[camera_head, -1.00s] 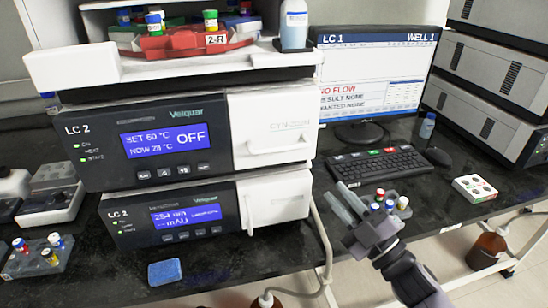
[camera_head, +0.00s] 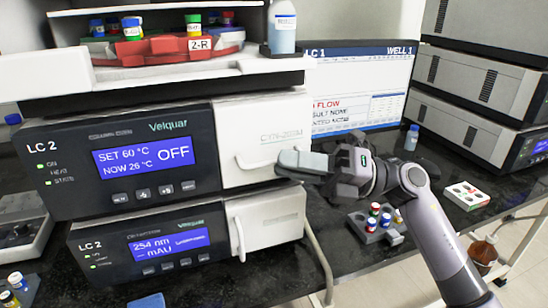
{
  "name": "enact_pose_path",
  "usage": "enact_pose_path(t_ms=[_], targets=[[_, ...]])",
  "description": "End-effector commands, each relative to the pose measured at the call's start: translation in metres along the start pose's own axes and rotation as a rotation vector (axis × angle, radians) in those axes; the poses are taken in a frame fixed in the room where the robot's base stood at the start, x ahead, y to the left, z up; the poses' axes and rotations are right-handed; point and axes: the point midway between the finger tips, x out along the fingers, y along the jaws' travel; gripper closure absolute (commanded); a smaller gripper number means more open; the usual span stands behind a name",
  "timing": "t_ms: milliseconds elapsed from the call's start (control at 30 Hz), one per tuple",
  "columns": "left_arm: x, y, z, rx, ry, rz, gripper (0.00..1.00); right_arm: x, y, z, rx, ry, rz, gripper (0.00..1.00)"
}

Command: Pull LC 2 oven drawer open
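The LC 2 oven is the upper Velquar unit, with a blue display (camera_head: 150,157) reading SET 60, NOW 26 and OFF. Its white drawer front (camera_head: 262,118) is at the unit's right and looks closed. The drawer's bar handle (camera_head: 246,166) shows at its left end; the rest is behind my fingers. My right gripper (camera_head: 290,164) reaches in from the right, its grey fingers at the right part of the handle. The fingers overlap in this view, so their gap and any contact with the handle are unclear. My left gripper is not in view.
A lower LC 2 unit (camera_head: 180,243) with a white front (camera_head: 275,219) sits below. A red tray (camera_head: 170,50) and a bottle (camera_head: 282,28) stand above the oven. A vial rack (camera_head: 372,230) is below my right arm. A monitor (camera_head: 365,85) stands behind.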

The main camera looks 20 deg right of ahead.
Motion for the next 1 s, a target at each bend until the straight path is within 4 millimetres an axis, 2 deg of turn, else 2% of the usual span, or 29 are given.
enact_pose_path(t_ms=[100, 300, 533, 567, 600, 633, 1000], targets=[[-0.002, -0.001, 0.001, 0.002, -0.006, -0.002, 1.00, 0.018, 0.002, 0.001, -0.001, -0.002, 0.003, 0.80], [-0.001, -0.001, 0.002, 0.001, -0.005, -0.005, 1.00, 0.032, 0.001, 0.000, 0.001, -0.002, 0.002, 0.80], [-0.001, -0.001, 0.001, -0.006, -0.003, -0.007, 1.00, 0.032, 0.000, 0.000, 0.001, -0.002, 0.001, 0.80], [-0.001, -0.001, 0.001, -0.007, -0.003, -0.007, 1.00, 0.032, 0.000, 0.000, 0.001, -0.002, 0.001, 0.83], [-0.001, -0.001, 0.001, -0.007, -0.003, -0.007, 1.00, 0.032, 0.000, 0.000, 0.001, -0.002, 0.001, 0.96], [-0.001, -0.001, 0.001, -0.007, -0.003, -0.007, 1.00, 0.032, 0.000, 0.000, 0.001, -0.002, 0.001, 1.00], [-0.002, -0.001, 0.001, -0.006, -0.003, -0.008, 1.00, 0.032, 0.000, 0.000, 0.001, -0.002, 0.000, 1.00]])
